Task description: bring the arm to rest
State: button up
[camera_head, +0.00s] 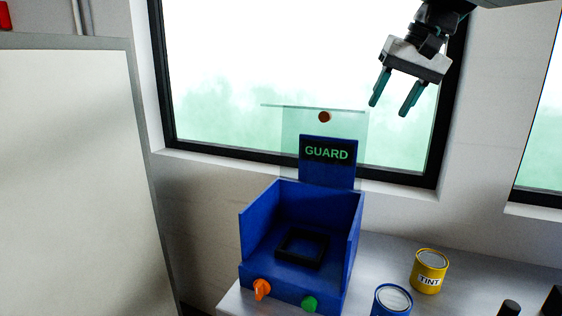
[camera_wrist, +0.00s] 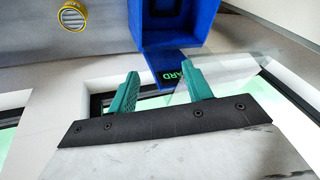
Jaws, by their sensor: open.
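My gripper (camera_head: 390,94) is at the upper right in the head view, in front of the window. Its two teal fingers are apart with nothing between them, and they point down. In the wrist view the open gripper (camera_wrist: 157,90) shows with the blue box beyond its fingertips. The blue box (camera_head: 258,220) stands on the bench, open at the top, with a dark square frame (camera_head: 301,246) inside. A GUARD sign (camera_head: 327,153) and a clear panel (camera_head: 296,124) with a brown knob stand upright at its back. My gripper is above and to the right of the box, touching nothing.
A yellow TINT can (camera_head: 429,272) and a blue can (camera_head: 392,300) stand right of the box on the grey bench (camera_head: 385,255). Dark objects (camera_head: 509,308) sit at the right front. An orange knob (camera_head: 261,289) and a green knob (camera_head: 309,303) are on the box front. A white board (camera_head: 70,170) fills the left.

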jog(key=s+d+f+g+h, duration=0.1)
jog(key=s+d+f, duration=0.1)
jog(key=s+f, duration=0.9)
jog(key=s+d+f+n+g+h, duration=0.1)
jog(key=s+d+f+h, duration=0.1)
jog(key=s+f, duration=1)
jog(key=s, duration=0.7)
jog(key=shift+d+f, duration=0.3)
jog(key=shift+d, duration=0.1)
